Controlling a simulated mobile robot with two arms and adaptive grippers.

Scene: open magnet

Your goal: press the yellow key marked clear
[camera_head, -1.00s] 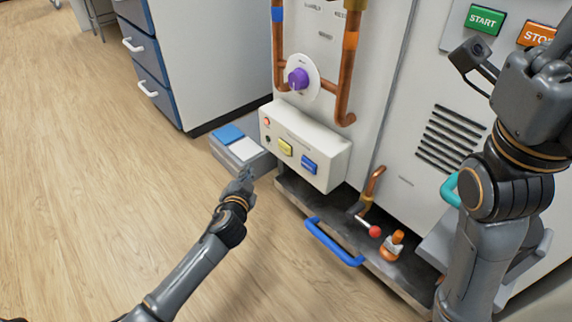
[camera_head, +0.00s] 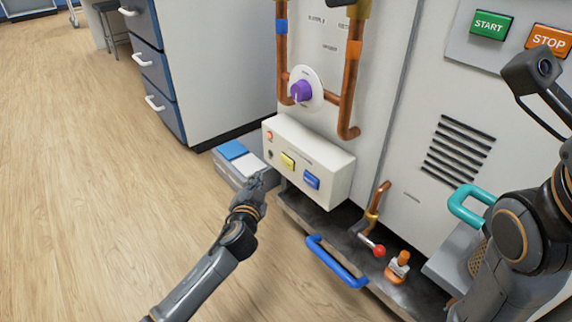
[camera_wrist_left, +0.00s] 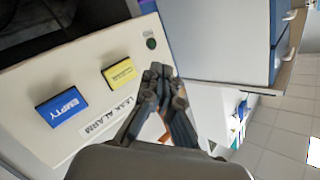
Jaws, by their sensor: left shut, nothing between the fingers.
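The yellow key (camera_head: 288,161) is on the front of a white control box, left of a blue key (camera_head: 311,180). In the left wrist view the yellow key (camera_wrist_left: 119,72) shows small dark lettering that I cannot read. My left gripper (camera_head: 266,178) is shut and empty, just left of and below the yellow key in the head view. In the left wrist view its fingertips (camera_wrist_left: 165,76) are beside the yellow key, and a gap shows between them and the key. My right arm shows at the right of the head view, but its gripper is out of frame.
The white box (camera_head: 330,170) also has a red round part (camera_head: 269,135). A purple knob (camera_head: 301,91) and copper pipes are above it. A blue handle (camera_head: 336,262), a red-tipped lever (camera_head: 378,250) and an orange valve (camera_head: 398,266) are below. A low bin (camera_head: 226,165) stands left.

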